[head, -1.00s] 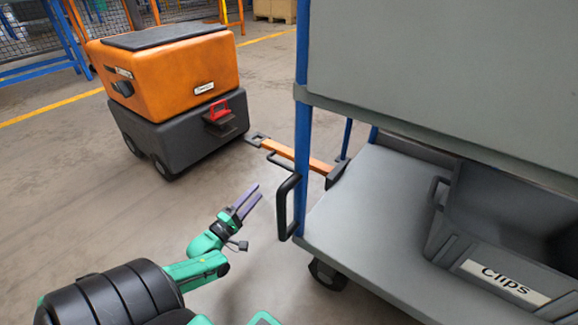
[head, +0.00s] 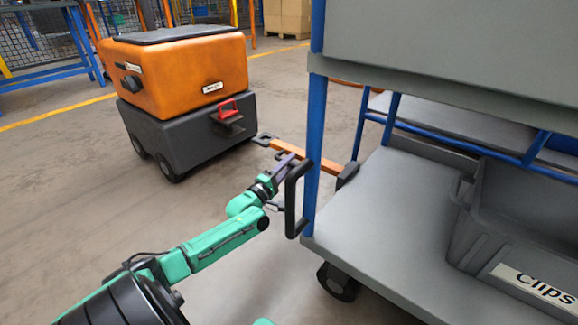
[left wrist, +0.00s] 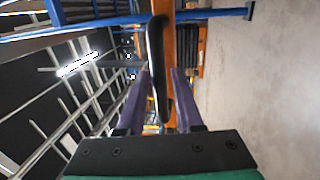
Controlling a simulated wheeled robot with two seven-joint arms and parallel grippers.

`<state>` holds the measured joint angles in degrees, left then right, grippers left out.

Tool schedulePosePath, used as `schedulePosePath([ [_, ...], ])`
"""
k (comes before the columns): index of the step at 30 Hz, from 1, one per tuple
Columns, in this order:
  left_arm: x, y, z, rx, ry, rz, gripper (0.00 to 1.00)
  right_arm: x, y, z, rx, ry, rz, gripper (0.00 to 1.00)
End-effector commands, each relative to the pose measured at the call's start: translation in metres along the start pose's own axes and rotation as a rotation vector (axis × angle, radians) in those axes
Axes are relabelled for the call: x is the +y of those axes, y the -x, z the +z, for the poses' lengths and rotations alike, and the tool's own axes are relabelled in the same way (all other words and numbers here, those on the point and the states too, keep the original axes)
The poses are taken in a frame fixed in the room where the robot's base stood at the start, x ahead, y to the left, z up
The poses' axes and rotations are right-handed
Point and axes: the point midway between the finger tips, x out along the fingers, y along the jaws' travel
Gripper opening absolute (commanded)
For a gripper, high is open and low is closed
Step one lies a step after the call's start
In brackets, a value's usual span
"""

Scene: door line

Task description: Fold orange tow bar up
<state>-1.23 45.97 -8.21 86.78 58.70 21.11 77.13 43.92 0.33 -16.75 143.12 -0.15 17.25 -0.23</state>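The orange tow bar (head: 289,148) sticks out low from the cart's end toward the tug, roughly level, with a dark end piece by the tug. A blue cart post hides part of it. I cannot tell whether the fingers touch the handle. My right gripper is not in view.
The orange and dark grey tug (head: 180,75) with a red hitch lever (head: 228,105) stands beyond the bar. The grey cart (head: 400,210) on the right has blue posts, a black side handle (head: 291,200) close to my left wrist, and a Clips bin (head: 520,240). Floor at left is clear.

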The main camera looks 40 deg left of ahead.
Motion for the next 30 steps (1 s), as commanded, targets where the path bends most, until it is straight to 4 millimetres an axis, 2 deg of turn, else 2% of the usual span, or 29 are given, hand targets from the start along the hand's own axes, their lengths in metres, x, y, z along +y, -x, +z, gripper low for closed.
schedulePosePath([
  [1, 0.0, 0.0001, 0.0001, 0.0, 0.0, 0.0, 0.11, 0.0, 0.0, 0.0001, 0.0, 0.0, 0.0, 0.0],
  [2, 0.0, 0.0001, 0.0001, 0.0, 0.0, 0.0, 0.0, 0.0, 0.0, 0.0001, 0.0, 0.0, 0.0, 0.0],
  [30, -0.0008, 0.0007, 0.0004, -0.001, 0.0, -0.001, 0.0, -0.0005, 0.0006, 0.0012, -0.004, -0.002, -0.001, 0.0],
])
